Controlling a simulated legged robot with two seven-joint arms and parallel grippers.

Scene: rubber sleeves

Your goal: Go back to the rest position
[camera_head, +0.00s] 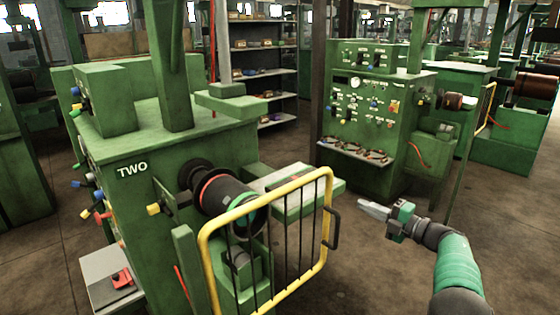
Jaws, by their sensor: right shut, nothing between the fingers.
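My right gripper (374,209) is at the right of the head view, on a green and dark arm that comes up from the lower right. Its fingers are together and empty, pointing left. It is in the air, a little to the right of the yellow gate's dark handle, and looks apart from it. My left gripper is not in view. The green machine marked TWO (150,130) stands at the left, with a dark cylinder with a red ring (226,196) on its front.
A yellow-framed gate (262,203) with dark bars stands before the cylinder. A second green machine (370,120) with a panel of knobs stands behind my right gripper. Shelves (262,60) stand at the back. Brown floor (390,275) is open at the lower right.

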